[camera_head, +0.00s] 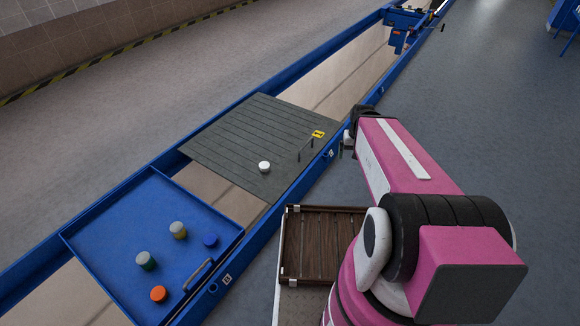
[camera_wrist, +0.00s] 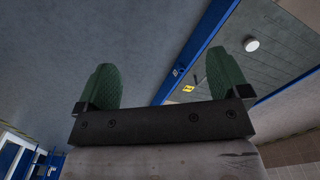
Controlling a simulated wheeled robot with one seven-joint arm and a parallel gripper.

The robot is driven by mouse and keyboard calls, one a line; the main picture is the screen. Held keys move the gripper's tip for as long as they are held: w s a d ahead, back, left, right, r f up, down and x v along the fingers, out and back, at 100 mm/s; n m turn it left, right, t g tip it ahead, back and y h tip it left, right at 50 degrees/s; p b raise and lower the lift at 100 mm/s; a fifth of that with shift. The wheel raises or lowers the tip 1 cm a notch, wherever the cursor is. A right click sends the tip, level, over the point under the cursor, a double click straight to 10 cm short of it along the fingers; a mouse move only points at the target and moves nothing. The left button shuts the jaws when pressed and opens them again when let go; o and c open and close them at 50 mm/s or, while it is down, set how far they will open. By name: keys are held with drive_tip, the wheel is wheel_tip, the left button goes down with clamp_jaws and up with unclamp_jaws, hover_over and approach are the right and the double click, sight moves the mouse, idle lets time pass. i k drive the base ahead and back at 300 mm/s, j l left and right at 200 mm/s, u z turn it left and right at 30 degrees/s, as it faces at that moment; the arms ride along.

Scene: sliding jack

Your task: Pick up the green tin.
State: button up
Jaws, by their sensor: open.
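The green tin (camera_head: 146,261), with a pale grey top, stands upright in the blue tray (camera_head: 118,222) at the lower left of the head view. My gripper (camera_head: 343,148) is far to the right of it and higher in the picture, beyond the blue rail. In the wrist view my gripper (camera_wrist: 163,77) shows two green fingers wide apart with nothing between them. The green tin does not show in the wrist view.
The tray also holds a yellow tin (camera_head: 178,230), an orange one (camera_head: 158,294), a blue one (camera_head: 210,240) and a handle (camera_head: 197,275). A white tin (camera_head: 264,167) stands on a grey slatted plate (camera_head: 240,140). A brown slatted crate (camera_head: 318,247) is near my base.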

sight(144, 260)
drive_tip(key=u, duration=2.35)
